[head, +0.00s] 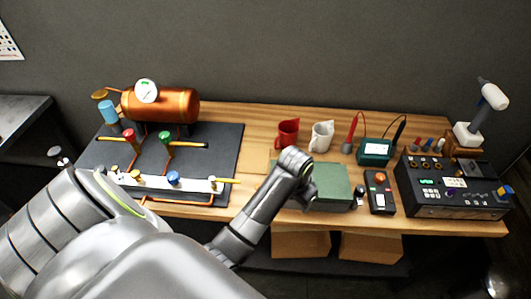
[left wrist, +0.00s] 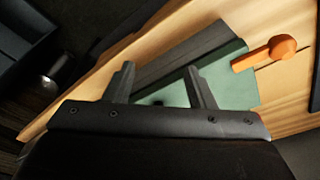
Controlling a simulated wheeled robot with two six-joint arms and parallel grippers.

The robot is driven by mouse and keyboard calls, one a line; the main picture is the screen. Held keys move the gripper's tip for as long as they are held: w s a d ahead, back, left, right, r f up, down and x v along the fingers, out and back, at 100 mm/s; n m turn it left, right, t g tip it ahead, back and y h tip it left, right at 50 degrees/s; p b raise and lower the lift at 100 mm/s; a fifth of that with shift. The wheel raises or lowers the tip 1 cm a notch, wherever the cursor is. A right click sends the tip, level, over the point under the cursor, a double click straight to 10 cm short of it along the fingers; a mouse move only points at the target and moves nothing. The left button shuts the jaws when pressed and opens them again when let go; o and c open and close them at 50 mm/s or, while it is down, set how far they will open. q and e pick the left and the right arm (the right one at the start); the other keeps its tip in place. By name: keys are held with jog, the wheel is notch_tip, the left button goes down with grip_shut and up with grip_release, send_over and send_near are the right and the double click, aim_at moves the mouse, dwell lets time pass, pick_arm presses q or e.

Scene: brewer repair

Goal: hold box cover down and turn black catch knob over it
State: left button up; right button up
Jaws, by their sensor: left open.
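A green box cover (head: 332,182) lies on the wooden bench, right of centre in the head view. A small dark knob-like part (head: 360,194) stands at its right side; I cannot tell if it is the black catch knob. My left arm reaches over the bench and its wrist is at the cover's left edge, hiding part of it and my fingers. In the left wrist view my left gripper (left wrist: 158,75) is open, with its two fingers apart over the green cover (left wrist: 235,88) and its dark strip (left wrist: 165,65). Nothing shows held. My right gripper is not in view.
An orange knobbed lever (left wrist: 268,52) reaches to the cover's edge in the left wrist view. A black handheld device (head: 380,200) and a control box (head: 452,190) stand right. A copper boiler (head: 165,106) stands left.

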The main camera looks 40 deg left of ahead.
pick_arm(q)
jog(key=s+a+f+n, duration=0.1)
jog(key=s+a, duration=0.3)
jog(key=s, duration=0.5)
jog(key=shift+f+t+y, duration=0.3)
jog(key=shift+f, duration=0.3)
